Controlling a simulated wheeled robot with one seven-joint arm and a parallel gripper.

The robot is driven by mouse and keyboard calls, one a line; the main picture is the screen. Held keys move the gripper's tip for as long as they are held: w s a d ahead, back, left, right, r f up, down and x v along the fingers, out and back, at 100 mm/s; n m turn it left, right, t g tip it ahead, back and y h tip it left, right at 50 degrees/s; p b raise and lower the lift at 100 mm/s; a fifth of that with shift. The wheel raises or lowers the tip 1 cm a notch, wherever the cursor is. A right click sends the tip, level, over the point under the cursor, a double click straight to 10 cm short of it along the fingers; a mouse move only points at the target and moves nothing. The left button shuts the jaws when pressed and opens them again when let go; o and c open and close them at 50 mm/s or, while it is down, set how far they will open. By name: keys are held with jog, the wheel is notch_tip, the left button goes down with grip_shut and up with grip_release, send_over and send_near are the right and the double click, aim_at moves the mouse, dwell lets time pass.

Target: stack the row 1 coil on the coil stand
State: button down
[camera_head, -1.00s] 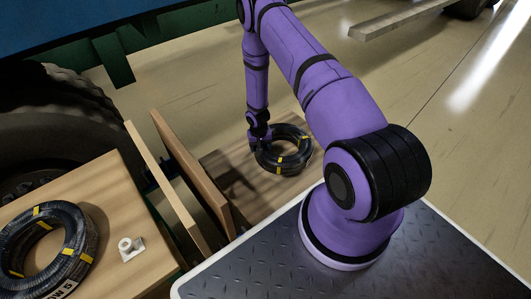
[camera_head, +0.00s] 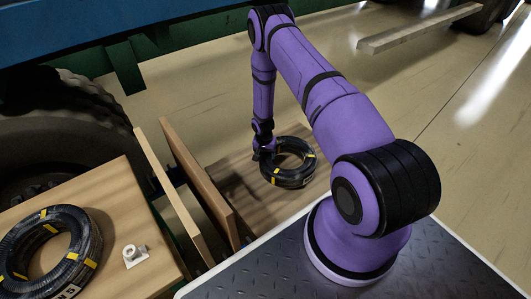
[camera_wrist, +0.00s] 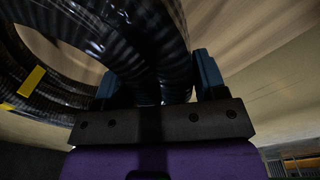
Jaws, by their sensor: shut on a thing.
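A black hose coil (camera_head: 288,181) with yellow bands is in the middle of the head view, above or on a low wooden surface (camera_head: 248,203); I cannot tell whether it touches. My gripper (camera_head: 264,149) is at the coil's far left side. In the wrist view the hose (camera_wrist: 172,45) passes between the two fingers of my gripper (camera_wrist: 155,88), which is shut on it. A second black coil with yellow bands (camera_head: 84,236) lies flat on a wooden top at the lower left. I cannot tell which thing is the coil stand.
Two upright wooden boards (camera_head: 195,172) stand between the wooden top (camera_head: 120,190) and the held coil. A small white fitting (camera_head: 135,256) sits on that top. A big tyre (camera_head: 75,125) is at the left. Open floor (camera_head: 440,75) lies to the right.

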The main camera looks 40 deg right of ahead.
jog(key=shift+f, duration=1.85)
jog(key=shift+f, duration=0.6)
dwell(1.1)
jog(key=shift+c, duration=0.6)
grip_release()
jog(key=shift+r, duration=0.1)
jog(key=shift+a+r, duration=0.2)
jog(key=shift+r, duration=3.2)
notch_tip(320, 180, up, 11)
jog(key=shift+a, duration=0.25)
